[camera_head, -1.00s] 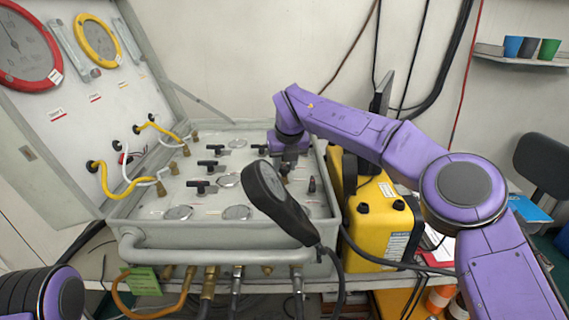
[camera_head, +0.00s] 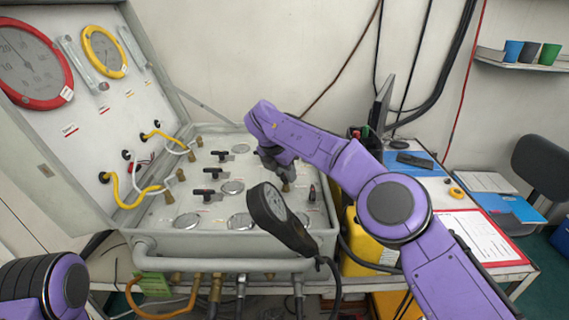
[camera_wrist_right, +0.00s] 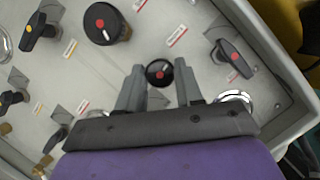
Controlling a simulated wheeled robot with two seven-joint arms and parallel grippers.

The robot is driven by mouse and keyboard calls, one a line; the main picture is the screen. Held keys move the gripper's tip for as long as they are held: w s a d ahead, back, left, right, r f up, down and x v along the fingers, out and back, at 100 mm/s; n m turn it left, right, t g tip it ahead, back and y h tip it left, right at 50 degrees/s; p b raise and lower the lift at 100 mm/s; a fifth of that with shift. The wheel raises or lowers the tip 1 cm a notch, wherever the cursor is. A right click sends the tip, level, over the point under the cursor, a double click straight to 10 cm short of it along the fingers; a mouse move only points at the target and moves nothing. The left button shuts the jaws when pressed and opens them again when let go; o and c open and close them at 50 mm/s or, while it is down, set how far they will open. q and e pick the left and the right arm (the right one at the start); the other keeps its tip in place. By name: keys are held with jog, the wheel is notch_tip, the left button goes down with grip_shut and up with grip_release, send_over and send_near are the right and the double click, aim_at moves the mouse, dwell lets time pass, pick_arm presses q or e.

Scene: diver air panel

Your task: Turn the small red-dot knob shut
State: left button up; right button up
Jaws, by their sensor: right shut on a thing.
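The small red-dot knob (camera_wrist_right: 160,72) is a small round black knob with a red centre dot and a short pale mark on top. It sits on the grey panel (camera_wrist_right: 130,62) between the two fingertips of my right gripper (camera_wrist_right: 160,78) in the right wrist view. The right gripper is shut on it. In the head view the right gripper (camera_head: 282,172) reaches down to the right part of the panel, and I cannot make out the knob there. Of my left arm only a purple link shows at lower left; its gripper is out of view.
A larger black red-dot knob (camera_wrist_right: 105,24) and a red-dot lever (camera_wrist_right: 233,57) stand close to the gripper. A black handheld gauge (camera_head: 278,216) stands before the panel's front. The open lid with gauges (camera_head: 32,55) rises at left. A yellow case (camera_head: 362,240) stands at right.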

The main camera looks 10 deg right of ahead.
jog(key=shift+r+m+p, duration=0.1)
jog(key=shift+m+p, duration=0.7)
jog(key=shift+p, duration=0.1)
jog(key=o, duration=1)
jog(key=shift+w, duration=0.1)
jog(key=p+v, duration=0.2)
jog(key=v, duration=0.8)
jog(key=shift+w+a+r, duration=0.2)
jog(key=shift+a, duration=0.05)
